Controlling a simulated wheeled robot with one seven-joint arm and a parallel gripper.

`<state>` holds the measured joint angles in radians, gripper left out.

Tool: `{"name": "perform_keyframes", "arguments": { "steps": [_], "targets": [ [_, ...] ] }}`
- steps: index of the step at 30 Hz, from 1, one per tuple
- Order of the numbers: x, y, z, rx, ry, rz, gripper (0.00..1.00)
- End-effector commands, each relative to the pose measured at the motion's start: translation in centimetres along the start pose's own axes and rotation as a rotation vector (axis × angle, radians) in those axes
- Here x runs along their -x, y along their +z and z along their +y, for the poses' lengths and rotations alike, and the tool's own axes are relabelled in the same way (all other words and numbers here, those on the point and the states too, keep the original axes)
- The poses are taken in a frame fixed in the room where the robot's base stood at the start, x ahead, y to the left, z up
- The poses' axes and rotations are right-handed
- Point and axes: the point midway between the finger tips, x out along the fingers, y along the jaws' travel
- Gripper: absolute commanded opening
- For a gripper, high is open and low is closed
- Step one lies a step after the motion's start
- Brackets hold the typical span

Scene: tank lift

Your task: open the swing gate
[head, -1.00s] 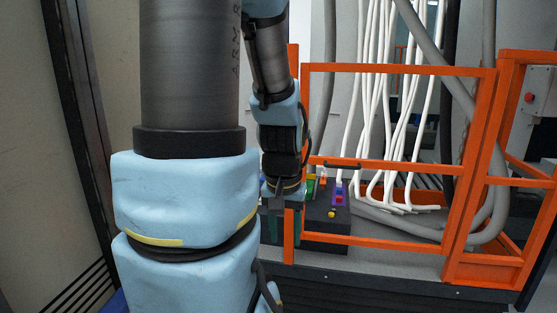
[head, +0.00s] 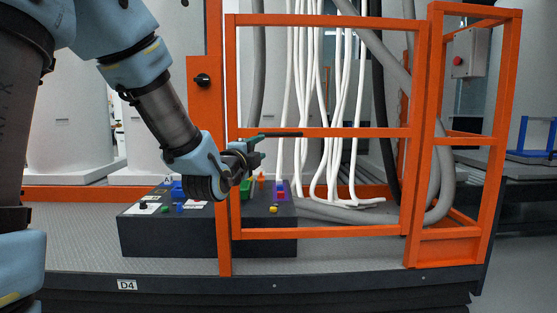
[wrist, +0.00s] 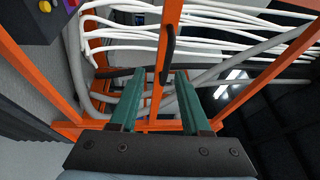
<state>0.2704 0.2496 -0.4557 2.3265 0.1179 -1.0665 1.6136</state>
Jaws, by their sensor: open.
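The swing gate (head: 326,132) is an orange frame with a middle rail. It stands in line with its orange post (head: 213,150) and looks closed. A black handle (head: 286,134) sits on the middle rail, and it also shows in the wrist view (wrist: 168,52). My gripper (head: 264,137) is at the gate's left part, level with the middle rail. In the wrist view its green fingers (wrist: 160,72) are apart, with the rail and the handle's near end between them in the picture. Whether they touch the handle is unclear.
An orange plate with a black knob (head: 203,80) is on the post. Behind the gate are a dark control box (head: 165,237) with coloured buttons, white hoses (head: 322,90) and grey pipes. An orange side frame (head: 490,150) stands right. The floor in front looks clear.

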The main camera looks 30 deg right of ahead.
Motion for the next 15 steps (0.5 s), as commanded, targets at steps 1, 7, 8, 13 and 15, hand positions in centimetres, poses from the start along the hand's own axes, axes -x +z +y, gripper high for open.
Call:
{"name": "perform_keyframes", "arguments": {
  "steps": [1,7,8,13,15],
  "targets": [
    [-0.1,-0.7,0.3,-0.028,-0.033,0.013,0.47],
    [-1.3,-1.6,-0.8,-0.072,-0.083,0.026,0.47],
    [-1.6,-1.6,-0.8,-0.072,-0.082,0.026,0.47],
    [-4.6,-1.6,-1.1,-0.070,-0.081,0.025,0.47],
    [-6.0,-1.6,-1.1,-0.068,-0.080,0.024,0.47]
  ]
}}
